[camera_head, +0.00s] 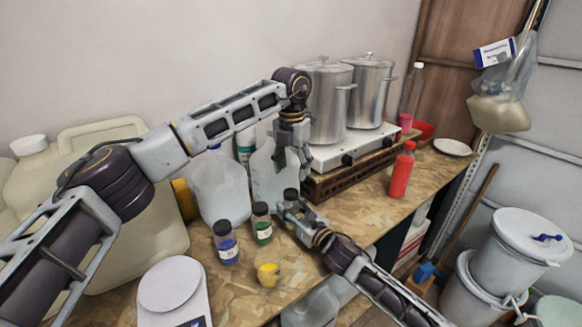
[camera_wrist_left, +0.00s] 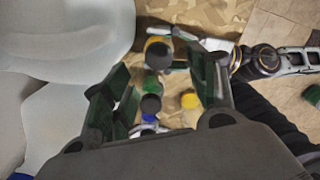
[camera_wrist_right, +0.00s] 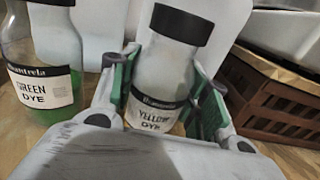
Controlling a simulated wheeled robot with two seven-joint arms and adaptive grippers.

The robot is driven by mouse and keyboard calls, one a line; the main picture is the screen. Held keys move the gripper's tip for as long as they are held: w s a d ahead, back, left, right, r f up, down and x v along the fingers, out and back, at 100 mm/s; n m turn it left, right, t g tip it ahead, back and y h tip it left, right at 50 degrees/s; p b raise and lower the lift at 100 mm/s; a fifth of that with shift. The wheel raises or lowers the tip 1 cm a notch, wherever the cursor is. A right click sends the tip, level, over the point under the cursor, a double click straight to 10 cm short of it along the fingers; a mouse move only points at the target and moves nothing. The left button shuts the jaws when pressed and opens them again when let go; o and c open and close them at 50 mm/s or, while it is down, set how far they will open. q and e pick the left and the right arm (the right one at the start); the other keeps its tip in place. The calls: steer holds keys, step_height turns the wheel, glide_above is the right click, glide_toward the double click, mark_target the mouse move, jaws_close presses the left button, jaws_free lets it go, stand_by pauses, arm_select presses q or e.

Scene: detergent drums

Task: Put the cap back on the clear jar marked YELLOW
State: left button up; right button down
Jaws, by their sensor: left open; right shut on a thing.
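The clear jar marked YELLOW (camera_wrist_right: 163,72) stands upright between the fingers of my right gripper (camera_head: 290,212), which is shut on it. A black cap (camera_wrist_right: 181,24) sits on its mouth; I cannot tell how tightly. In the head view the same cap (camera_head: 291,193) shows just above my right fingers, which hide most of the jar. The left wrist view shows the cap (camera_wrist_left: 158,54) from above. My left gripper (camera_head: 291,160) is open and empty, pointing down above the jar and apart from it.
A capped green dye jar (camera_head: 262,224) and a capped blue jar (camera_head: 227,243) stand left of the held jar. A white scale (camera_head: 172,288), jugs (camera_head: 219,190) and a hotplate (camera_head: 345,150) with pots surround the space.

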mark_target(291, 192)
arm_select(q)
steer(key=n, duration=0.4)
steer(key=shift+a+n, duration=0.1)
steer(key=shift+n, duration=0.3)
steer(key=n, duration=0.3)
steer(key=shift+n, duration=0.4)
steer(key=n, duration=0.4)
steer(key=shift+a, duration=0.1)
steer(key=shift+n, duration=2.4)
steer(key=shift+f, duration=0.15)
steer(key=shift+f, duration=3.9)
